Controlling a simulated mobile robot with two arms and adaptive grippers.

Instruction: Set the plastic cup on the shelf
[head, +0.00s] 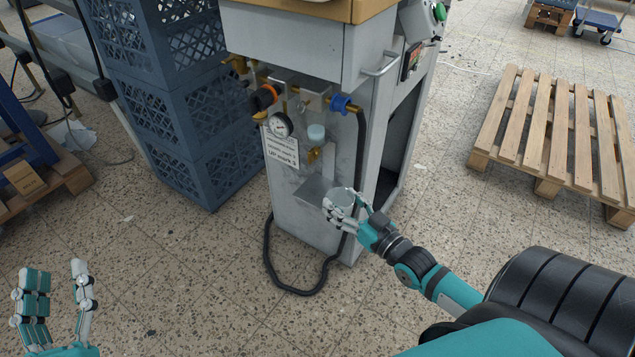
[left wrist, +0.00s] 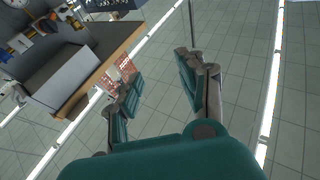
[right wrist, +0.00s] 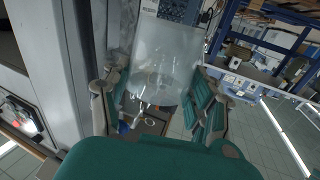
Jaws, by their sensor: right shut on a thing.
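The translucent plastic cup (head: 342,196) is held in my right gripper (head: 346,212), in front of the grey machine. In the right wrist view the cup (right wrist: 165,58) fills the space between the fingers of my right gripper (right wrist: 158,100). The small metal shelf (head: 311,190) juts from the machine's front, just left of the cup in the head view. I cannot tell whether the cup touches it. My left gripper (head: 57,290) is open and empty at the lower left; it also shows open in the left wrist view (left wrist: 160,85).
The grey machine (head: 325,230) carries a gauge (head: 281,125), valves and a pale cylinder (head: 316,132) above the shelf. A black hose (head: 296,291) loops below. Blue crates (head: 205,150) stand to the left. A wooden pallet (head: 555,130) lies at the right. Floor in front is clear.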

